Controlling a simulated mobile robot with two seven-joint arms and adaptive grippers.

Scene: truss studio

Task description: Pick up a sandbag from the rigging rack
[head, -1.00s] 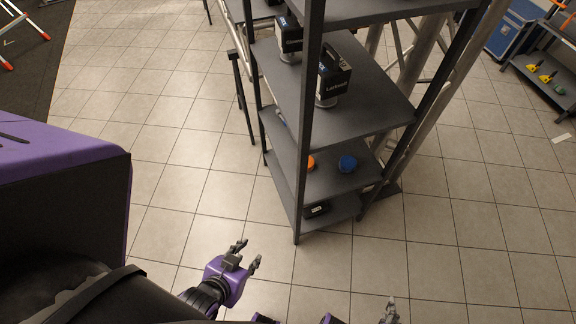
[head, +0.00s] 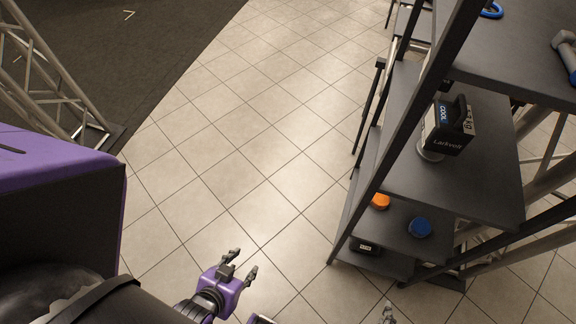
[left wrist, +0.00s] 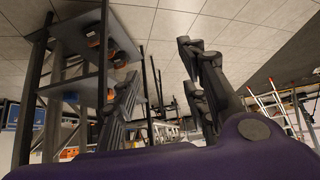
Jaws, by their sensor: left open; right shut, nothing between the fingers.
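The dark grey rack (head: 400,175) stands at the right of the head view, with several shelves. No sandbag can be made out for certain. A black box with a handle and "Larkvolt" lettering (head: 447,128) stands on a middle shelf. My left gripper (head: 242,263) is open and empty over the floor, left of the rack and apart from it. Its spread fingers (left wrist: 160,62) also show in the left wrist view, with the rack (left wrist: 75,45) to their left. My right gripper (head: 388,313) shows only a fingertip at the bottom edge; it is shut and empty.
An orange round item (head: 380,201), a blue one (head: 420,227) and a small black box (head: 366,247) sit on lower shelves. A grey dumbbell-like item (head: 566,52) lies on the top shelf. A truss (head: 55,90) stands left. Tiled floor between is clear.

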